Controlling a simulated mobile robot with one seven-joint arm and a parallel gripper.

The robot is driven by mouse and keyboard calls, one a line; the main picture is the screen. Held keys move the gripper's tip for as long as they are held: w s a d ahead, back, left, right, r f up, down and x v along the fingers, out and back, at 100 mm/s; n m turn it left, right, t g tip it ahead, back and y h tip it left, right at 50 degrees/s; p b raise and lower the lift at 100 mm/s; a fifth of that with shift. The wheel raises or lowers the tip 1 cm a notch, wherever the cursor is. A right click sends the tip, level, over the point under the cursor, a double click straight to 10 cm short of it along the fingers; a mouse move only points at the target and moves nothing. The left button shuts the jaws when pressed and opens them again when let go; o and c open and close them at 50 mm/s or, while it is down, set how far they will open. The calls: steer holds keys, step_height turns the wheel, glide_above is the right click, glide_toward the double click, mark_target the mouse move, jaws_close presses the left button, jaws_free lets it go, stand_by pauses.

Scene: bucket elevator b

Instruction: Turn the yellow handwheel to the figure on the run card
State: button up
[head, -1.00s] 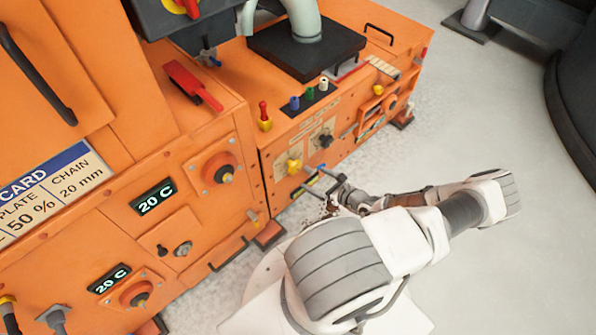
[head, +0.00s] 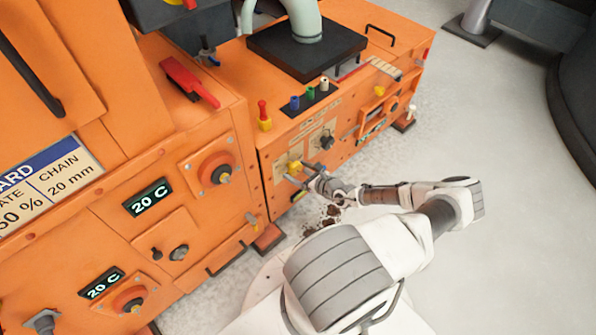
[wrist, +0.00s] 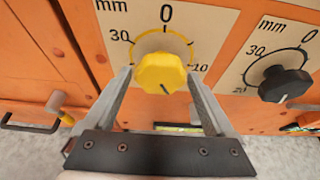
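The yellow handwheel (wrist: 162,74) sits on a pale dial plate in the wrist view, with 0 at the top, 10 at right and 30 at left. A dark mark on its face points down and slightly right; the figure below is hidden. The handwheel also shows on the orange cabinet in the head view (head: 294,167). My gripper (wrist: 160,80) is open, with one finger on each side of the handwheel; I cannot tell whether they touch it. In the head view my gripper (head: 303,178) is at the handwheel. The run card (head: 52,185) reads CHAIN 20 mm and is partly cut off.
A black knob (wrist: 285,84) on a similar mm dial is close to the right of the handwheel. A display (wrist: 178,128) lies below, partly hidden. Red, blue, green and white pegs stand on the cabinet top. Dark debris (head: 325,218) lies on the floor, which is open at right.

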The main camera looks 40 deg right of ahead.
steer(key=c, duration=1.1)
steer(key=shift+o, duration=0.2)
steer(key=shift+f+b, duration=0.1)
steer(key=shift+b, duration=0.35)
steer(key=m+y+b, duration=0.1)
steer(key=m+b, duration=0.1)
steer(key=shift+f+m+y+b, duration=0.1)
steer(key=shift+m+y+b, duration=0.2)
steer(key=shift+b, duration=0.1)
steer(key=m+y+b, duration=0.1)
steer(key=m+y, duration=0.1)
steer(key=m, duration=0.2)
steer(key=shift+t+y, duration=0.3)
steer(key=shift+y, duration=0.1)
steer(key=o, duration=1.3)
steer(key=shift+d, duration=0.1)
